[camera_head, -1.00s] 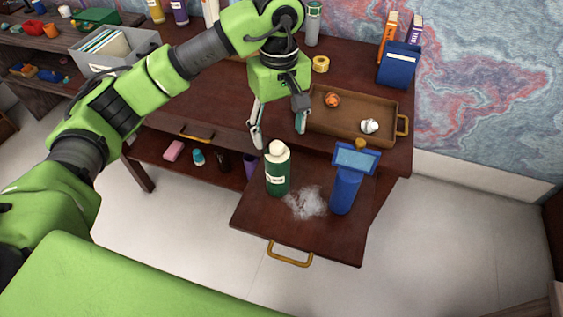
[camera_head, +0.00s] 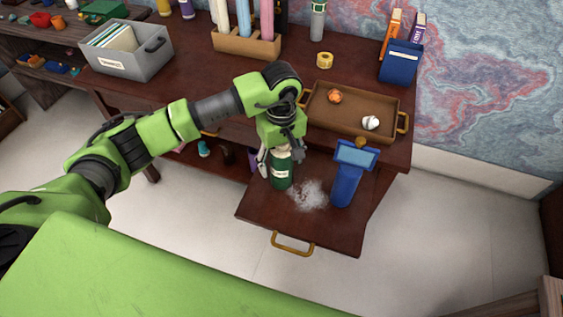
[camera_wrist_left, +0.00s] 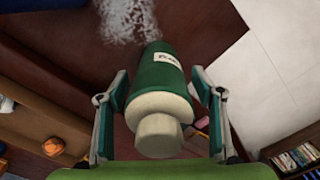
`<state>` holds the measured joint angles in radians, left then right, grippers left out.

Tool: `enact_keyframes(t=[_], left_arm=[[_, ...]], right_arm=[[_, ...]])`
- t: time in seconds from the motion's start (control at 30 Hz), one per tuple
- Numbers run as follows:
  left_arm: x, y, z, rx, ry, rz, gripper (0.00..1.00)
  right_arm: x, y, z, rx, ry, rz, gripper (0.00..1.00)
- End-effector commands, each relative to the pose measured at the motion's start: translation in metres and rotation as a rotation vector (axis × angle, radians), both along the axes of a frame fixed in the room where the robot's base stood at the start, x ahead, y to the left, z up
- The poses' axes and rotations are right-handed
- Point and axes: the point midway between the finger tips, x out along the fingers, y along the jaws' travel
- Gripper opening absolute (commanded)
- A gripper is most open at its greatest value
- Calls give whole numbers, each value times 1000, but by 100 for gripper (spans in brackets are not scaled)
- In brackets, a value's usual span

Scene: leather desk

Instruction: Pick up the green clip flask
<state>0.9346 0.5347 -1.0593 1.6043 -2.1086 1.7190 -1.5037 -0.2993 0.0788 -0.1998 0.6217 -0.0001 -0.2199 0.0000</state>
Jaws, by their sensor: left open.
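The green clip flask (camera_head: 281,174) is dark green with a cream top and a white label. It stands upright on the pulled-out drawer board. My left gripper (camera_head: 281,160) is open over it, with a finger on either side of the upper part. In the left wrist view, the flask (camera_wrist_left: 158,78) lies between the two open fingers of the left gripper (camera_wrist_left: 160,150), its cream cap closest to the camera. I see gaps between the fingers and the flask. My right gripper is not in view.
A blue scanner-like object (camera_head: 347,180) stands right of the flask, with a whitish powdery patch (camera_head: 308,194) between them. A brown tray (camera_head: 352,113) with an orange ball and a white item sits behind. The drawer board (camera_head: 270,217) is clear at the front.

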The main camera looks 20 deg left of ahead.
Motion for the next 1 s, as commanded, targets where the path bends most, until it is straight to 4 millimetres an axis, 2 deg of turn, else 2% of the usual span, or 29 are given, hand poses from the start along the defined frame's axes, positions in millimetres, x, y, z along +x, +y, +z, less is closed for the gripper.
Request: enact_keyframes(t=[0.23,0.27,0.4,0.43,0.8,1.0], left_arm=[[0,0,-3,-1,-1,-2,61],[0,0,-3,-1,-1,-2,58],[0,0,-3,-1,-1,-1,22],[0,0,-3,-1,-1,-1,16],[1,0,-1,-1,-2,-1,16],[2,0,14,0,-7,-3,16]], right_arm=[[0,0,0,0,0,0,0],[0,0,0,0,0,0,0],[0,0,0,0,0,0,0],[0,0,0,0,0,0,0],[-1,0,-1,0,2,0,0],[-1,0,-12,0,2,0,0]])
